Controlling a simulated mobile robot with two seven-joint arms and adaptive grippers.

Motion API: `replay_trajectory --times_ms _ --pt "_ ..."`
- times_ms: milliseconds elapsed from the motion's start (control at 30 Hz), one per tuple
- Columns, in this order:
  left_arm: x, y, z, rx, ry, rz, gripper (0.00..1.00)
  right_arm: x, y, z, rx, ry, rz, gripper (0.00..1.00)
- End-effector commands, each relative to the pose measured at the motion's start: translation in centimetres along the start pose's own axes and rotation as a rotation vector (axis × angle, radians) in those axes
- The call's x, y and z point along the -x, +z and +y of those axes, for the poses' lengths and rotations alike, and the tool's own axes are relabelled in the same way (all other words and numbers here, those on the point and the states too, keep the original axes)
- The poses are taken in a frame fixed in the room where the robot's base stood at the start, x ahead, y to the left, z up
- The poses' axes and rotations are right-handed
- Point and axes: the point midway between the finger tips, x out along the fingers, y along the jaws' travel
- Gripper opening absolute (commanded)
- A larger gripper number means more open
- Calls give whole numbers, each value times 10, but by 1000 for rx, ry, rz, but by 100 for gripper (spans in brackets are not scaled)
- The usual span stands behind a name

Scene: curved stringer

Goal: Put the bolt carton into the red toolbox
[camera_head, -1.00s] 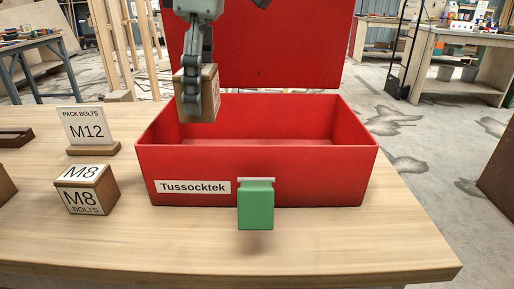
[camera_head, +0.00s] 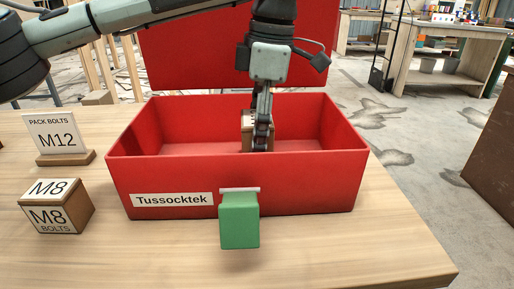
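The open red toolbox (camera_head: 170,178) stands on the table, with a "Tussocktek" label and a green latch on its front and its lid raised behind. My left gripper (camera_head: 261,138) comes in from above and points down inside the toolbox, right of its middle. It is shut on a small brown carton (camera_head: 246,128), which is partly hidden by the fingers. The carton is low inside, near the back wall; I cannot tell whether it touches the floor. Its label cannot be read. A sign (camera_head: 56,133) reads "PACK BOLTS M12". My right gripper is not in view.
A carton marked "M8 BOLTS" (camera_head: 50,216) stands on the wooden table (camera_head: 330,262) left of the toolbox. The toolbox walls surround my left gripper. The table front right is bare. A brown surface (camera_head: 488,150) is at the far right.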

Motion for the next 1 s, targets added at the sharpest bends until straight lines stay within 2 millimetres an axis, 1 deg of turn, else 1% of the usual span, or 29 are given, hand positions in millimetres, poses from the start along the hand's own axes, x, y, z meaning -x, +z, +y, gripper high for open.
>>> replay_trajectory --times_ms 67,167,333,400,500,733,833,867,1000 --pt "0 1 0 0 1 -1 20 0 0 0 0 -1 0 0" --pt "-7 1 0 0 -1 -1 20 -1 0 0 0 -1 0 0" --pt "-31 4 0 0 -2 0 20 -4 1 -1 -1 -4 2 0" --pt "-38 5 0 0 -1 -1 20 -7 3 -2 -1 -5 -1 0" --pt "-39 5 0 0 1 -2 20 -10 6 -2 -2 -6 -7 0" --pt "-41 5 0 0 1 -2 20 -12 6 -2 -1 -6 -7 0" --pt "-43 6 0 0 1 -2 20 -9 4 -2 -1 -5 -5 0" --pt "-44 6 0 0 0 -1 63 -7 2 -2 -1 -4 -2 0" --pt "-43 6 0 0 0 -1 80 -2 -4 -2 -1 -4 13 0"
